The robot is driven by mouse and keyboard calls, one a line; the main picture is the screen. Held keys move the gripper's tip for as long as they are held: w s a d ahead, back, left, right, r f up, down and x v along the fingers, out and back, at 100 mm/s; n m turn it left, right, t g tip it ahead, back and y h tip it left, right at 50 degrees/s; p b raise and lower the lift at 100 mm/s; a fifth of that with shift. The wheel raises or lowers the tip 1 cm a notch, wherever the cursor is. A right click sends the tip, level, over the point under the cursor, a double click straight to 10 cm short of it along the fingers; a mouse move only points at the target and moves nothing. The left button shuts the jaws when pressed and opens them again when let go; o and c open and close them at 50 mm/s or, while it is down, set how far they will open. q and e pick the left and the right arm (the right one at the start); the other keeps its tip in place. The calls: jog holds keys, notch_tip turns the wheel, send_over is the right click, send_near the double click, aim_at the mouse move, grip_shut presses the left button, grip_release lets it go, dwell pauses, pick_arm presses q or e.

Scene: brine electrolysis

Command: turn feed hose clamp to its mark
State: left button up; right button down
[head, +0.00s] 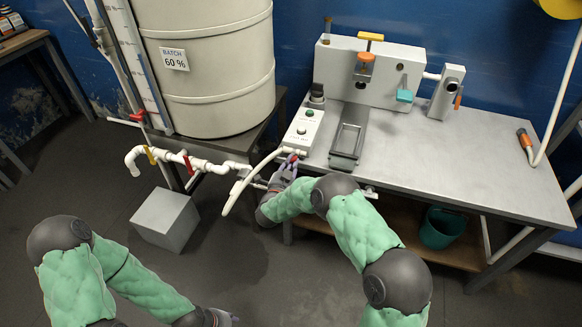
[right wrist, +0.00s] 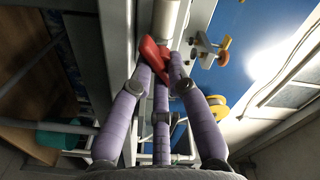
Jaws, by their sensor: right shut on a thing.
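The feed hose clamp shows as a small red lever (head: 293,158) at the left front corner of the workbench, beside a white hose (head: 243,184). My right gripper (head: 287,170) is at the lever, coming from the front. In the right wrist view, its purple fingers (right wrist: 160,75) close around the red lever (right wrist: 153,52), next to a pale tube (right wrist: 167,18). No mark for the clamp can be made out. My left gripper (head: 224,318) shows only partly at the bottom edge, low and away from the bench; its fingers are too small to judge.
A large beige tank (head: 215,70) is at the left, with white piping (head: 165,155) and red and yellow valve handles below. A grey block (head: 165,216) stands on the floor. The bench's right half is mostly clear.

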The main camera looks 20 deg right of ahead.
jog(key=m, duration=1.5)
jog(key=f+m, duration=0.1)
jog(key=m, duration=0.7)
jog(key=shift+w+a+b, duration=0.25)
jog(key=shift+a+b, duration=0.1)
jog(key=c, duration=1.2)
grip_release()
jog(key=shift+r, duration=0.1)
jog(key=v, duration=1.2)
